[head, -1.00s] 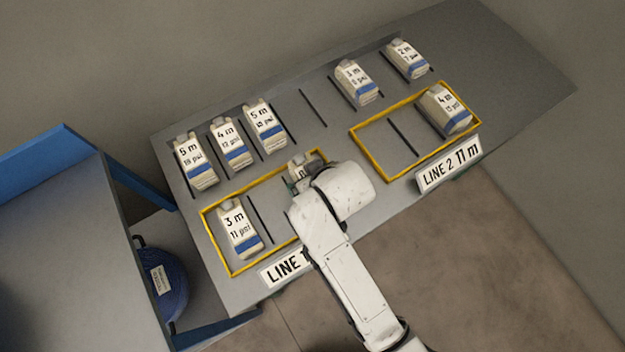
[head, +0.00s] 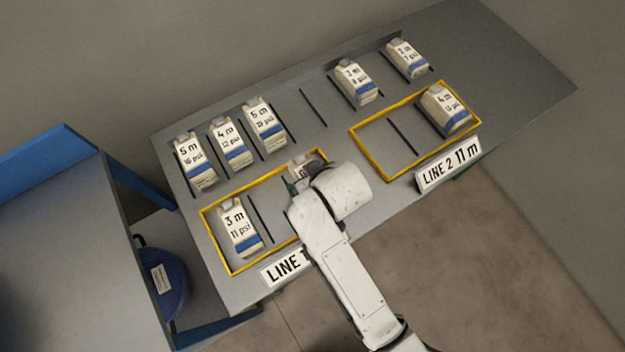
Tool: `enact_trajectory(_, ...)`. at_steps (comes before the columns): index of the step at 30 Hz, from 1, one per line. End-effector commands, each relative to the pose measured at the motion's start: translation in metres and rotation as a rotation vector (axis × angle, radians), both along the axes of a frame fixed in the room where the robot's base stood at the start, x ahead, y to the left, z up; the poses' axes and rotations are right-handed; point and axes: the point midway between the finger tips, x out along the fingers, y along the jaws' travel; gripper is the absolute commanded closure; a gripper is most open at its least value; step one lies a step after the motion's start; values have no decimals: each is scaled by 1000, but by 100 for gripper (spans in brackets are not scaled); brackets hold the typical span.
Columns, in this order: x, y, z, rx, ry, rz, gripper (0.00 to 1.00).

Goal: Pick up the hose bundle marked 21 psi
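Several pale hose bundles with blue bands and white labels lie on the grey sloped rack. The third bundle in the back left row (head: 265,126) reads 5 m, with a small psi number in the twenties that I cannot read surely as 21. Beside it are a 4 m bundle (head: 230,144) and another 5 m bundle (head: 194,163). My gripper (head: 298,177) is over the right end of the line 1 yellow frame (head: 205,235), at a bundle (head: 304,162) mostly hidden by my white wrist. The fingers are hidden, so their hold cannot be told.
A 3 m, 11 psi bundle (head: 240,230) lies in the line 1 frame. The line 2 frame (head: 357,147) holds a 4 m bundle (head: 445,109). Two more bundles (head: 356,83) (head: 407,60) lie behind. A blue-edged table (head: 60,235) stands left, near a blue round object (head: 165,285).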

Motion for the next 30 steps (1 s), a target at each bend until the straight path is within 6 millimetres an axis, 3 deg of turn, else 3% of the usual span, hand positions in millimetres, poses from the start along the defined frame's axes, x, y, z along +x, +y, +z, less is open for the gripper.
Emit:
enact_trajectory(5,0,0,0,0,0,0,10)
enact_trajectory(27,0,0,0,1,-1,0,81)
enact_trajectory(30,1,0,2,2,-4,0,87)
